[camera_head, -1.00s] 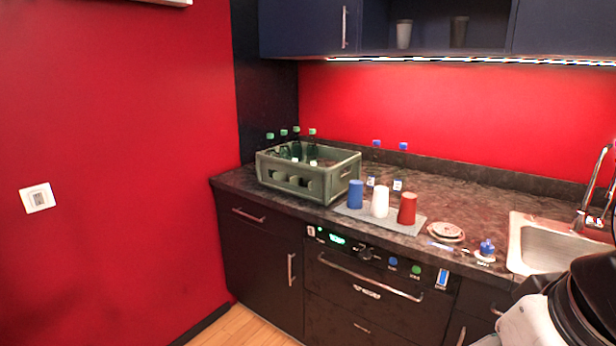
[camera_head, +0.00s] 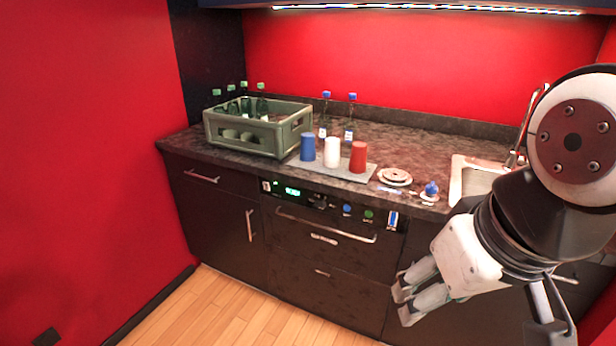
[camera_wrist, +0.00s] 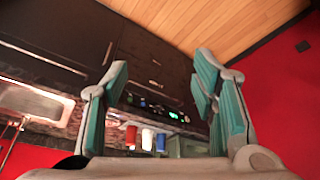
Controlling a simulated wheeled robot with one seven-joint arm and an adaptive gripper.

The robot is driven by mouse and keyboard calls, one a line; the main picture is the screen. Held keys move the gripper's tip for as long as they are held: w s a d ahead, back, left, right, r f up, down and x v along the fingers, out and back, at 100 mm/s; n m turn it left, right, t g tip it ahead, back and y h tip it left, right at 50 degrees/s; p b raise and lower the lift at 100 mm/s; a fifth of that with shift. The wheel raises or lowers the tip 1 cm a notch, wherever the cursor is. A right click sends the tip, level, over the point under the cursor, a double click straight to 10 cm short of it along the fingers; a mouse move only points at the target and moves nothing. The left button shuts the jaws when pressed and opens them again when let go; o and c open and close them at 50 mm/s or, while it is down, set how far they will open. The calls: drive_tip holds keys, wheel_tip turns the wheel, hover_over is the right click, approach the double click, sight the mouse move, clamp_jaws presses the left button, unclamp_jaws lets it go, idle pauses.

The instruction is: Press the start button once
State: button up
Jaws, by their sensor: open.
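The front panel (camera_head: 270,200) of the dark built-in appliance carries a lit green display (camera_head: 292,191), a dark knob (camera_head: 320,202), a blue round button (camera_head: 347,209), a green round button (camera_head: 368,215) and a blue-and-white switch (camera_head: 392,220). The labels are too small to read, so I cannot tell which is the start button. My gripper (camera_head: 402,302) is open and empty, low in front of the cabinets, below and right of the panel and apart from it. In the wrist view the panel shows small beyond the two spread fingers (camera_wrist: 160,82).
A handle bar (camera_head: 325,224) sticks out below the panel. The counter above holds a green crate (camera_head: 240,135) of bottles, blue (camera_head: 307,147), white (camera_head: 331,153) and red (camera_head: 358,157) cups, and a sink (camera_head: 470,180) at right. The wooden floor (camera_head: 230,310) is clear.

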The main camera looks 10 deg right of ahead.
clamp_jaws()
idle(1.2)
